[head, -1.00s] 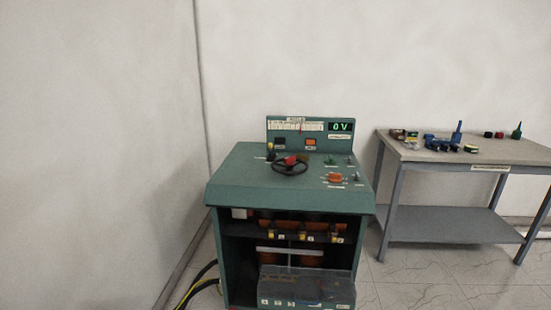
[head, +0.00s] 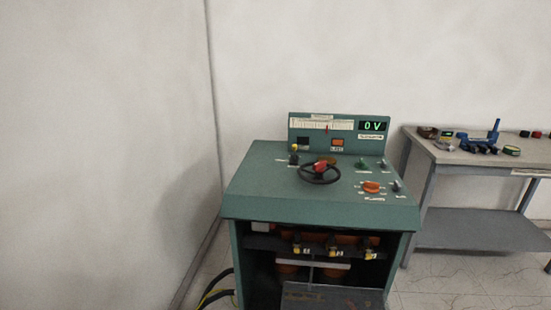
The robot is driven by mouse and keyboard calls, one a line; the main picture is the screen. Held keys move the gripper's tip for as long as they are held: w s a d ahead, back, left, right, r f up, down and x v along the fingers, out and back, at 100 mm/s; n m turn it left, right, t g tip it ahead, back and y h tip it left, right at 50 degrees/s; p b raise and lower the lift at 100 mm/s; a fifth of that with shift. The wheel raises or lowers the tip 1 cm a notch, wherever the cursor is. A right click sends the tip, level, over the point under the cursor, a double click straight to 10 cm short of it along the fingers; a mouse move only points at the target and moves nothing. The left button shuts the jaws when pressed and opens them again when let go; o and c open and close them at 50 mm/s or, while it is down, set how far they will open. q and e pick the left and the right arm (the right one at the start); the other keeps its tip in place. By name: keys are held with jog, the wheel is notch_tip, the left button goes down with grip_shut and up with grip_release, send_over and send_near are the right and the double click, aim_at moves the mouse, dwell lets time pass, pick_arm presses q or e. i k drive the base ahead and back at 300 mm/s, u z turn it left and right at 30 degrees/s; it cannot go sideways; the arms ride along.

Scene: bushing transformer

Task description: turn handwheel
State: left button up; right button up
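The black handwheel (head: 319,174) sits on the sloped top of the green transformer cabinet (head: 257,192). A red part shows at the wheel's hub. The display (head: 373,126) on the upright panel behind it reads 0 V, and a scale with a red pointer (head: 326,127) is beside it. Neither of my grippers shows in the head view.
An orange knob (head: 371,187) and small switches are right of the wheel. The cabinet's open front shows orange coils and yellow-tipped terminals. A grey table (head: 463,157) with several small parts stands to the right. Cables lie at the cabinet's lower left.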

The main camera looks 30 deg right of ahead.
aim_at(318, 167)
jog(key=i, duration=0.7)
jog(key=z, duration=0.9)
jog(key=i, duration=0.45)
jog(key=z, duration=0.55)
